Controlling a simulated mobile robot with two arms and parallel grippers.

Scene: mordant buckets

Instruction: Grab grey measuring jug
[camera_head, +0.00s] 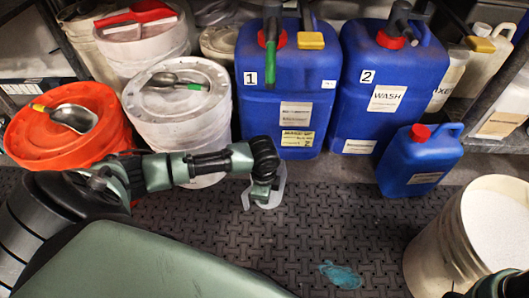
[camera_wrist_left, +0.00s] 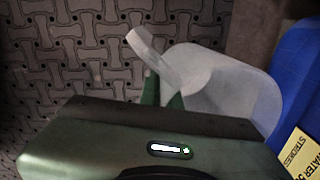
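The grey measuring jug (camera_head: 272,197) is pale and translucent. It is at floor level in front of the blue container marked 1, partly hidden by my left gripper (camera_head: 262,187). In the left wrist view the jug (camera_wrist_left: 232,98) is at the right, with its handle (camera_wrist_left: 150,52) reaching up and left. My left gripper's green fingertips (camera_wrist_left: 164,95) are at the handle, one on either side of its lower end. Whether they press on it cannot be told. A dark part of my right arm, perhaps its gripper (camera_head: 500,285), shows at the bottom right corner.
Blue containers marked 1 (camera_head: 259,98) and 2 (camera_head: 400,115) stand behind, with a small blue jerrycan (camera_head: 412,168) at right. An orange tub (camera_head: 60,145) and white tubs (camera_head: 180,110) stand at left. A bucket of white powder (camera_head: 440,245) is at right. The middle mat (camera_head: 330,225) is mostly clear.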

